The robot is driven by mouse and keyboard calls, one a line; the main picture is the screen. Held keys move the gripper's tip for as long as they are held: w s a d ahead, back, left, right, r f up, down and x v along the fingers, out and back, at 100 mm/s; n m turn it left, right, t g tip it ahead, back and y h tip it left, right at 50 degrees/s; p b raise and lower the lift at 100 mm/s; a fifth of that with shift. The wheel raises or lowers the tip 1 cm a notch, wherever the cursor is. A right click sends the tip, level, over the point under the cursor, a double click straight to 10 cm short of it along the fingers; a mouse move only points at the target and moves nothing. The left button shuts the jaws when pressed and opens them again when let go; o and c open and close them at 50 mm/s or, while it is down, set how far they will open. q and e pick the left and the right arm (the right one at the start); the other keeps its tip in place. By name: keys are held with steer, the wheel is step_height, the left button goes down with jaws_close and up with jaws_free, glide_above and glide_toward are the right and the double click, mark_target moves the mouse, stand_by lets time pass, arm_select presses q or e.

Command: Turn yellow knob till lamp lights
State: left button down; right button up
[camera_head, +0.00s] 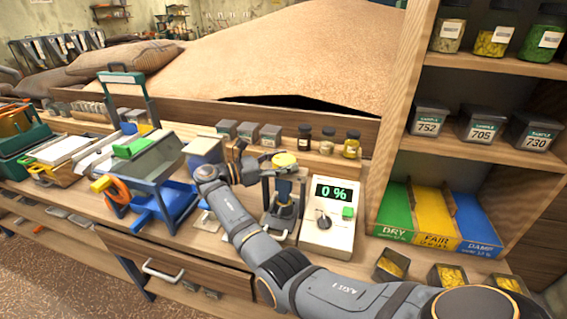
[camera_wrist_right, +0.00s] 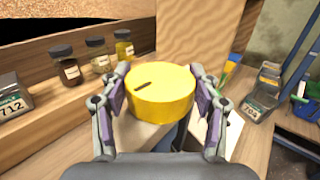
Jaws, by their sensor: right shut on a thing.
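The yellow knob (camera_head: 284,160) is a thick round disc on top of a dark grey stand (camera_head: 282,215) on the bench. It also fills the middle of the right wrist view (camera_wrist_right: 161,92), with a short dark mark on its top at the left. My right gripper (camera_wrist_right: 160,100) reaches in from the left in the head view (camera_head: 262,163). Its two fingers are shut on opposite sides of the knob. A white meter (camera_head: 328,236) right of the stand reads 0 %. My left gripper is not in view.
Small jars (camera_head: 327,141) and grey boxes (camera_head: 248,132) stand on a ledge behind the knob. A blue-grey hopper frame (camera_head: 150,170) is at the left. Green, yellow and blue bins (camera_head: 433,218) stand right of the meter, with open grain boxes (camera_head: 391,264) in front.

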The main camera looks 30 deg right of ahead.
steer(key=o, duration=1.2)
steer(key=shift+c, duration=0.2)
steer(key=w+a, duration=0.1)
steer(key=a, duration=0.6)
steer(key=shift+a, duration=0.15)
steer(key=shift+w, duration=0.1)
